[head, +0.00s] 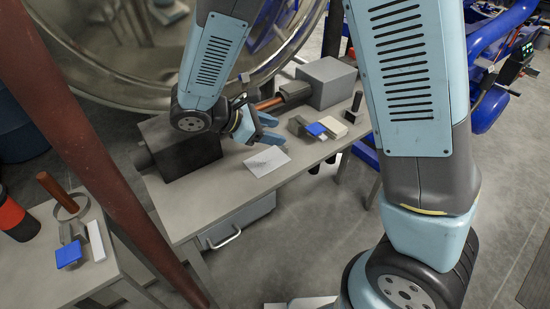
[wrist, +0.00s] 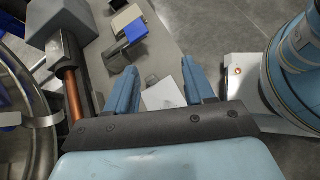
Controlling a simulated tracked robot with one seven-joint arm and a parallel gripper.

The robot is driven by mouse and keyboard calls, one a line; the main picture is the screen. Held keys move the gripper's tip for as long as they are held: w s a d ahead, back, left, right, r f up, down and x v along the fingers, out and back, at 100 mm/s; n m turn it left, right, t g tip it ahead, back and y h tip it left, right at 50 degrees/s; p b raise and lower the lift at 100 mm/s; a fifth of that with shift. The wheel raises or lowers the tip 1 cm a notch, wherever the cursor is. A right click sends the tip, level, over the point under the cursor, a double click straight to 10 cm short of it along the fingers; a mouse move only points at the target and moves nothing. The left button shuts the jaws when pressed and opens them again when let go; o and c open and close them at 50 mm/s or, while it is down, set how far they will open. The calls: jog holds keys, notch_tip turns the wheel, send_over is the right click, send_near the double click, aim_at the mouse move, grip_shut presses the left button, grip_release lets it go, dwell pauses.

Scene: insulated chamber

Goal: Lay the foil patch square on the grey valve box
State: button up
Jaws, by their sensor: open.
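The foil patch (head: 267,161) is a thin pale sheet lying flat on the bench near its front edge. In the wrist view the foil patch (wrist: 163,94) shows between my two fingers. The grey valve box (head: 325,82) stands at the back right of the bench, joined to a dark collar and a copper pipe. It also shows at the top left of the wrist view (wrist: 62,20). My gripper (head: 273,129) is open and empty, just behind and above the patch. The gripper also shows in the wrist view (wrist: 162,74). I cannot tell its exact height.
A dark box (head: 180,145) stands left of the patch. The copper pipe (head: 269,104) runs behind my gripper. A drawer (head: 236,222) hangs under the bench. A large metal ring vessel is behind.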

aim_at(284, 146)
jog(key=a+f+n+t, duration=0.1)
jog(key=a+f, duration=0.1)
jog(key=a+f+n+t, duration=0.1)
jog(key=a+n, duration=0.1)
jog(key=s+a+f+n+t, duration=0.1)
jog(key=a+f+n, duration=0.1)
jog(key=a, duration=0.1)
jog(key=shift+f+h, duration=0.35)
jog(key=shift+h, duration=0.05)
jog(key=shift+f+t, duration=0.2)
jog(key=shift+t, duration=0.1)
jog(key=x, duration=1.3)
jog(key=shift+w, duration=0.15)
grip_shut()
